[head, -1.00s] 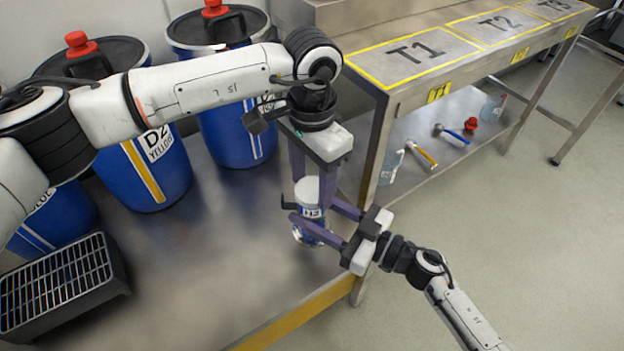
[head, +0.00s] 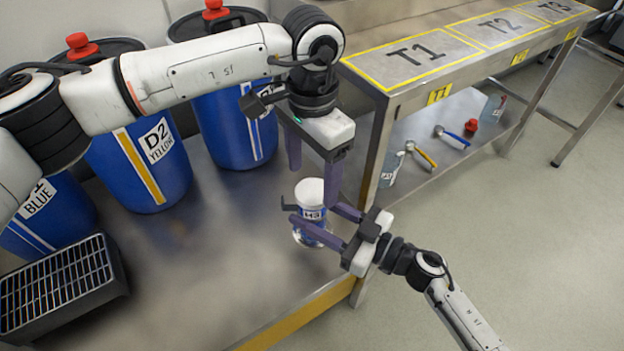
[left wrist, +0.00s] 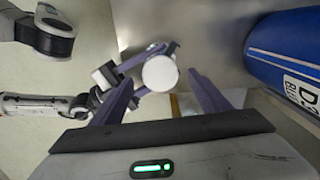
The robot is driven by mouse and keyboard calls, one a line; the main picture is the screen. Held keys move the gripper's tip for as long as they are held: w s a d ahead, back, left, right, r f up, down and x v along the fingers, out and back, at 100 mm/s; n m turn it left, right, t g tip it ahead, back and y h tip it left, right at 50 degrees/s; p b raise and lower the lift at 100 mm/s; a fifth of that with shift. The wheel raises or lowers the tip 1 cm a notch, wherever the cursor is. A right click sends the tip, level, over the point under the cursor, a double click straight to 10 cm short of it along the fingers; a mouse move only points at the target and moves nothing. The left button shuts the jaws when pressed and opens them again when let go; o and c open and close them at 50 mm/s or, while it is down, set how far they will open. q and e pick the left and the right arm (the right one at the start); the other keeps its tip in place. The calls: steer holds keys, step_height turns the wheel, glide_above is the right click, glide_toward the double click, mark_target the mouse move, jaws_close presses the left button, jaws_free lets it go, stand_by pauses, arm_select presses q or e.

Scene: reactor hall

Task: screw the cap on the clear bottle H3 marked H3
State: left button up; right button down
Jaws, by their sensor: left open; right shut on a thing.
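The clear bottle H3 (head: 312,213) stands upright at the right end of the steel bench, with blue contents and an H3 label. A white cap (head: 309,191) sits on its top; whether it is screwed tight I cannot tell. The cap also shows from above in the left wrist view (left wrist: 160,74). My right gripper (head: 322,219) is shut on the bottle from the right side. My left gripper (head: 312,192) is open, pointing down above the cap, with its fingers apart on either side and clear of it.
Blue drums, including D2 (head: 140,165), stand at the back left. A black grated box (head: 62,285) is at the front left. The bench middle is clear.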

arm_select(q)
steer(key=shift+r, duration=0.95)
steer(key=shift+c, duration=0.4)
